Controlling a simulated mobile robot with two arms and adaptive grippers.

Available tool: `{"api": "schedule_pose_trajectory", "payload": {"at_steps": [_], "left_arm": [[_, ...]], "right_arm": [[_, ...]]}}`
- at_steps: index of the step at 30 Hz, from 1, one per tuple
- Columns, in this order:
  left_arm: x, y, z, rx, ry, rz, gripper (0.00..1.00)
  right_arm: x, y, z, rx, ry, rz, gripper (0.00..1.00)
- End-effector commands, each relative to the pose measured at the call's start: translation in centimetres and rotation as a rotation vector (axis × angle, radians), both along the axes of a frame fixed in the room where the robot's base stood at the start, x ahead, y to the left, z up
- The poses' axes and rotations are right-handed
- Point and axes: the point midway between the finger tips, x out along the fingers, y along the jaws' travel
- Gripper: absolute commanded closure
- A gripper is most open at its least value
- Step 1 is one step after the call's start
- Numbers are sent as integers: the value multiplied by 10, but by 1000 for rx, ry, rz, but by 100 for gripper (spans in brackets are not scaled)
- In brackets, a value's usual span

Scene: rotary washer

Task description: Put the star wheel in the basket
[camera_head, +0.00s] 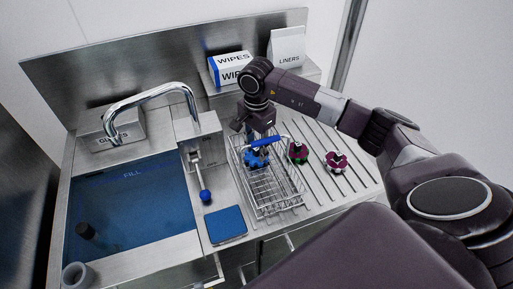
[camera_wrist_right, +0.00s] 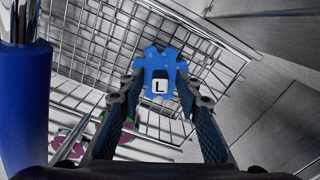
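The blue star wheel (camera_head: 256,158), marked with an L in the wrist view (camera_wrist_right: 160,78), is between the fingertips of my right gripper (camera_wrist_right: 161,88). Both fingertips appear to touch its sides. It is over the inside of the wire basket (camera_head: 277,206), near the basket's far end; the exact gap to the basket floor cannot be told. The basket's wires also show behind the wheel in the wrist view (camera_wrist_right: 222,40). The basket's blue handle grip (camera_head: 268,141) partly hides my right fingers in the head view. My left gripper is not in view.
Two magenta flower-shaped wheels, one (camera_head: 298,152) with green and one (camera_head: 337,162) with white, lie on the ribbed drainboard right of the basket. A blue-headed lever (camera_head: 206,196), blue pad (camera_head: 227,224) and filled sink (camera_head: 130,205) are left. The wipes box (camera_head: 231,70) stands behind.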

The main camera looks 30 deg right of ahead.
Motion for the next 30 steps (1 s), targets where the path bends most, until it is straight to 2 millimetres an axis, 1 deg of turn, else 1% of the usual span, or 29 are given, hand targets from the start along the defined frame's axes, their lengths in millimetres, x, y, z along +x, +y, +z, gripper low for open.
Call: {"api": "schedule_pose_trajectory", "payload": {"at_steps": [6,9,11,14,21,24,27,30], "left_arm": [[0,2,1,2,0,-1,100],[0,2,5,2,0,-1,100],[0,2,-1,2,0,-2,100],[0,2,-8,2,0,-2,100],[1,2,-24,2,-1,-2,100],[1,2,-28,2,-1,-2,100],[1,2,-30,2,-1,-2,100],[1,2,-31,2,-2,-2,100]], "right_arm": [[0,0,1,0,0,0,69],[0,0,5,0,0,0,69],[1,0,9,1,-4,0,69],[2,0,26,-1,-7,1,69],[2,0,80,0,-7,1,69],[1,0,97,0,-5,0,69],[1,0,111,1,-4,0,69],[0,0,119,0,-2,0,69]]}}
